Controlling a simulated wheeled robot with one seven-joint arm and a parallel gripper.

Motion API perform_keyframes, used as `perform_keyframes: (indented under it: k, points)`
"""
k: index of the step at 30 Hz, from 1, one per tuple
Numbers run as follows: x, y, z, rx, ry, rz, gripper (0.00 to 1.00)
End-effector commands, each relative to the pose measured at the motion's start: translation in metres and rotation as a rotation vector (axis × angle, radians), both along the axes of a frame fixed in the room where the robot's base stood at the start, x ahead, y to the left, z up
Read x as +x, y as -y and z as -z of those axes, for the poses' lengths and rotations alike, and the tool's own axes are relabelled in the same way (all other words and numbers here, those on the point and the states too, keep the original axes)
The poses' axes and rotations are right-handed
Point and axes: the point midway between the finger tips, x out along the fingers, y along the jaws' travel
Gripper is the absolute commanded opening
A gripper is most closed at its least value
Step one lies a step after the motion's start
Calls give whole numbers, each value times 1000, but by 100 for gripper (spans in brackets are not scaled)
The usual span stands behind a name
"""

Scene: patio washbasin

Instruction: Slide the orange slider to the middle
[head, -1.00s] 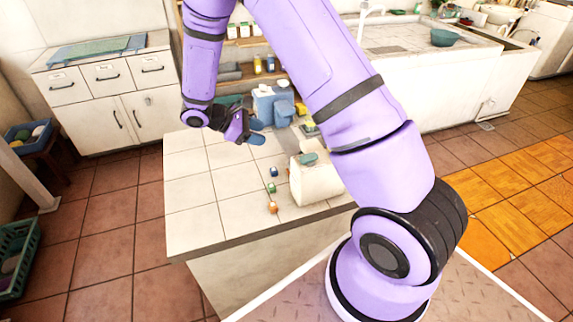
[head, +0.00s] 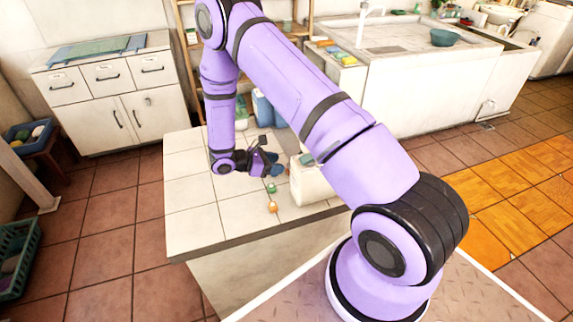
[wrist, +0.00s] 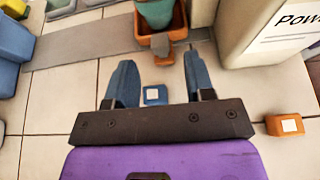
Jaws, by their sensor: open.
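The orange slider (head: 272,207) is a small block with a pale square on top. It sits on the tiled counter near the front edge; in the wrist view it shows at the lower right (wrist: 285,124), outside the fingers. A green block (head: 271,188) stands behind it in the head view. My gripper (head: 276,164) is open beside the white box, farther back than the orange slider. In the wrist view its fingers (wrist: 157,70) lie on either side of a blue block (wrist: 154,94); I cannot tell how high they are above it. No block is held.
The white box (head: 312,187) stands just right of the blocks. A terracotta tray (wrist: 154,48) with a green cup (wrist: 154,12) lies beyond my fingertips. A blue container (head: 263,107) stands at the back. The counter's left part (head: 192,210) is clear.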

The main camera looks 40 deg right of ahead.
Motion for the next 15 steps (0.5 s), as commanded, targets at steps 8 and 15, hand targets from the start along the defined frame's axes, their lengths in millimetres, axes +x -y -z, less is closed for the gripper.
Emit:
perform_keyframes:
  k: [8,15]
  points:
    - [-9,33,14,0,1,1,49]
    - [-11,40,17,0,2,1,49]
